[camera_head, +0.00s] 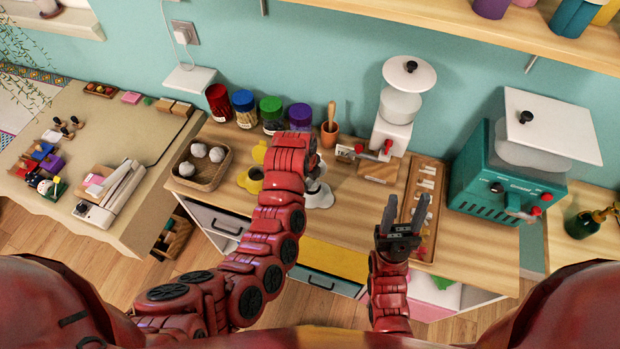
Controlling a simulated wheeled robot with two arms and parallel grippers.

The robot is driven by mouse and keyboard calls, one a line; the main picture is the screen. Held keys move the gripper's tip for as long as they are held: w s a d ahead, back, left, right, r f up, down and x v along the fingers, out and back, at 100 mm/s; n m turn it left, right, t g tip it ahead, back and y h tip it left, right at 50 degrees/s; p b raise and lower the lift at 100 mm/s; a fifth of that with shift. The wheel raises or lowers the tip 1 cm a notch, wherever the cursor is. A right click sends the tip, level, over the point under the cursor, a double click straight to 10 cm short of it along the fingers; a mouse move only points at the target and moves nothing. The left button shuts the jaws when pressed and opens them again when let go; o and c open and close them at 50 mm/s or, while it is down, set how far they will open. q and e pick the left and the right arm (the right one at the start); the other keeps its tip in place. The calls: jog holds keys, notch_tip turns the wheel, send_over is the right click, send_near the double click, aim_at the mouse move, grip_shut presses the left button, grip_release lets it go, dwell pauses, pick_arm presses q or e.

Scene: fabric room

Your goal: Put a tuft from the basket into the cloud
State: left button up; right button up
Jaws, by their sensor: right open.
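The basket (222,178), a square wooden one, sits at the left end of the wooden counter. It holds three white tufts (198,150). A white, lobed shape (319,196), which looks like the cloud, lies on the counter to the right of the basket, partly hidden behind my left arm. My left gripper (314,166) is above the counter beside this white shape; its fingers are mostly hidden, so I cannot tell if it is open or holds anything. My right gripper (404,212) is open and empty, its two fingers apart, above the counter's right part.
Yellow lobed shapes (248,181) lie right of the basket, partly behind my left arm. Several lidded jars (244,108) and a terracotta pot (330,134) stand at the back. A white-topped machine (395,120), a long wooden tray (427,183) and a teal machine (500,175) are to the right.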

pick_arm(q)
jog(key=o, duration=0.5)
jog(key=shift+r, duration=0.2)
jog(key=shift+s+a+r+p, duration=0.4)
jog(key=shift+r+p, duration=0.35)
jog(key=shift+r, duration=2.05)
jog(key=shift+s+a+r+p, duration=0.4)
jog(key=shift+r+p, duration=0.35)
jog(key=shift+r, duration=2)
jog(key=shift+s+a+r+p, duration=0.25)
jog(key=shift+s+r+p, duration=0.4)
jog(key=shift+r, duration=2.15)
jog(key=shift+w, duration=0.15)
